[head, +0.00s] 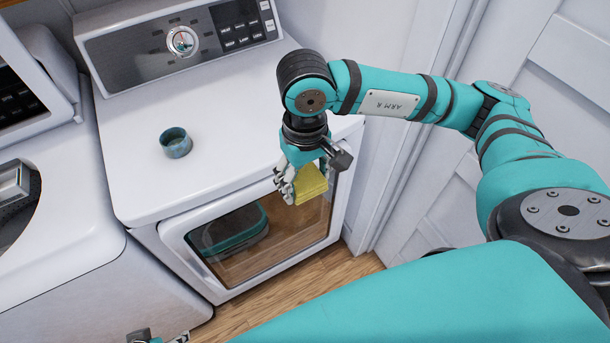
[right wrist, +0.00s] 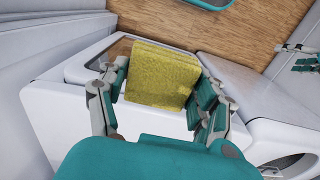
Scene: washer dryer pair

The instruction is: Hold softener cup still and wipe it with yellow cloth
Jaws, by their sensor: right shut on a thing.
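The softener cup (head: 175,143) is small, blue-grey and round. It stands upright with its open top up on the dryer's white top, and nothing touches it. My right gripper (head: 305,181) is shut on the folded yellow cloth (head: 312,184), in front of and right of the cup, by the dryer's front edge. In the right wrist view the cloth (right wrist: 162,76) sits between the two fingers. Only a bit of my left gripper (head: 158,338) shows at the bottom edge of the head view, low and far from the cup. The right wrist view does not show the cup.
The dryer (head: 235,130) has a control panel with a dial (head: 183,41) at its back and a glass door in front. The washer (head: 60,225) stands to the left, with an opening in its top. The dryer top around the cup is clear. A white panelled door (head: 560,70) is at right.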

